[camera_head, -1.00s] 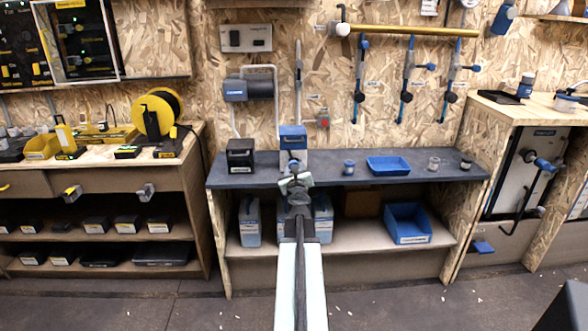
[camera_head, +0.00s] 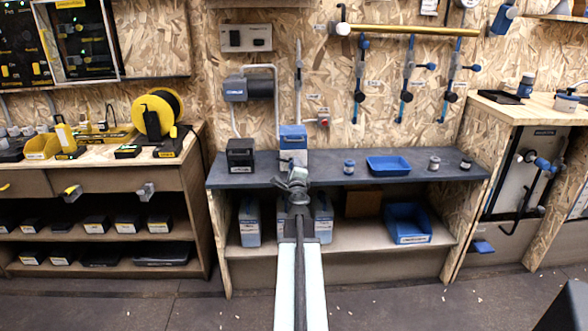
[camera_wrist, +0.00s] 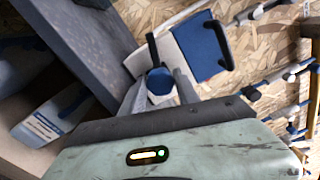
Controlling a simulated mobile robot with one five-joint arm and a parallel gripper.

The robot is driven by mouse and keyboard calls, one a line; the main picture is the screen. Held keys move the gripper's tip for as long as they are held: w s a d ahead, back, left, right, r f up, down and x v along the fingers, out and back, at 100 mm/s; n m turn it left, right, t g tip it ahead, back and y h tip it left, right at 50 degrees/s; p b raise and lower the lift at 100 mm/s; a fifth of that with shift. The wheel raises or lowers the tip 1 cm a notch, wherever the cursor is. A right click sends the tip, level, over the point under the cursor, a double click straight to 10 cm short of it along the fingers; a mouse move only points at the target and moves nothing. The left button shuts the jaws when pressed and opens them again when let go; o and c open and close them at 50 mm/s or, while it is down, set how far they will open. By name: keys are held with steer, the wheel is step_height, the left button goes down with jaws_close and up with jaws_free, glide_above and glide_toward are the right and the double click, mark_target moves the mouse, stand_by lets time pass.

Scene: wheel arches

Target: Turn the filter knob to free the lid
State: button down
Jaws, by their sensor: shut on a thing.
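The filter box stands at the back of the dark bench, with a blue lid (camera_head: 293,135) on a pale body (camera_head: 297,156). In the wrist view the same blue lid (camera_wrist: 207,47) and pale body (camera_wrist: 176,58) appear tilted. A round blue knob (camera_wrist: 160,81) sticks out from the front of the body. A dark bar (camera_wrist: 152,49) shows beside it. My gripper (camera_wrist: 160,91) has its two grey fingers on either side of the knob and is shut on it. In the head view my gripper (camera_head: 293,178) is in front of the box and hides the knob. The lid looks seated on the body.
A black box (camera_head: 240,155) stands left of the filter box. A small jar (camera_head: 349,167) and a blue tray (camera_head: 388,166) are to its right on the bench. The shelf below holds pale blue-labelled containers (camera_head: 249,222) and a blue bin (camera_head: 407,223).

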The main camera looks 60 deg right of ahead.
steer(key=shift+n, duration=1.9)
steer(key=c, duration=0.9)
jaws_free()
